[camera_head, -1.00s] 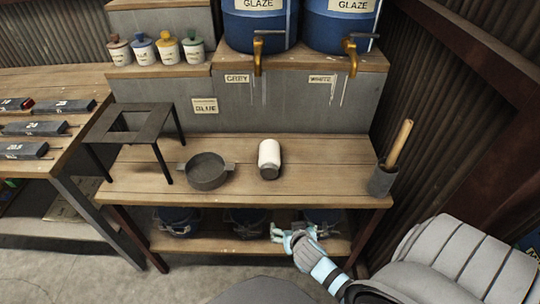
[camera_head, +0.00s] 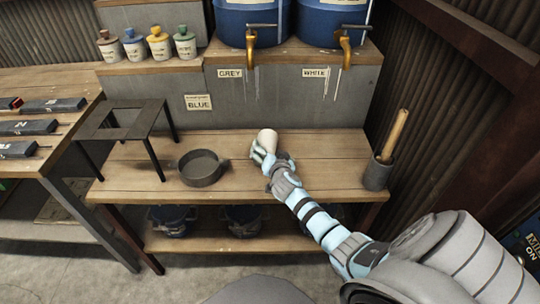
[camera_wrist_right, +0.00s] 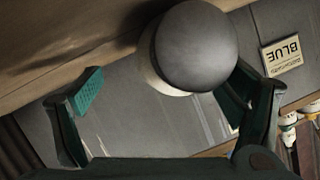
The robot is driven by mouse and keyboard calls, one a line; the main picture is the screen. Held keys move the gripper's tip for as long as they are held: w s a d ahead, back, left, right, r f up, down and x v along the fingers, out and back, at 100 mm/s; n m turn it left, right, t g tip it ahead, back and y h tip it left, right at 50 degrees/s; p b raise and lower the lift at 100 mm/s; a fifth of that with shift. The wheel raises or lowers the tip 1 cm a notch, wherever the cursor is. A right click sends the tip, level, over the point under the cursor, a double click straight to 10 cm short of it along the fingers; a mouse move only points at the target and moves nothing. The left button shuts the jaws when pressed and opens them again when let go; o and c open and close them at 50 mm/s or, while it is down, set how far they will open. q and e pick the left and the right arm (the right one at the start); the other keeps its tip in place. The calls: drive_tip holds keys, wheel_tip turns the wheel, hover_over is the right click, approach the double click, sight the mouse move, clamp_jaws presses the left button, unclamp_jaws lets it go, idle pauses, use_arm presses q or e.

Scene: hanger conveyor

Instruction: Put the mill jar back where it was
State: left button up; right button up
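The mill jar (camera_head: 267,138) is white with a dark grey round end and is on the wooden bench. In the head view its lower part is hidden behind my right gripper (camera_head: 270,160). In the right wrist view the jar's grey rounded end (camera_wrist_right: 197,45) faces the camera. It appears between my open fingers, closer to the finger on the right of the picture, with a clear gap to the other. I cannot tell whether that closer finger touches it. My left gripper is not in view.
A dark round pan (camera_head: 202,168) and a black metal stand (camera_head: 125,122) are left of the jar. A dark cup with a wooden pestle (camera_head: 380,172) stands at the right. The grey riser (camera_head: 265,105) with glaze barrels (camera_head: 335,20) is behind. Small jars (camera_head: 158,43) stand at the upper left.

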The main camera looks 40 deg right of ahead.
drive_tip(key=shift+w+d+f, duration=0.4)
drive_tip(key=shift+w+f, duration=0.15)
drive_tip(key=shift+w, duration=0.1)
drive_tip(key=shift+s+r, duration=0.1)
drive_tip(key=shift+r, duration=0.1)
drive_tip(key=c, duration=1.9)
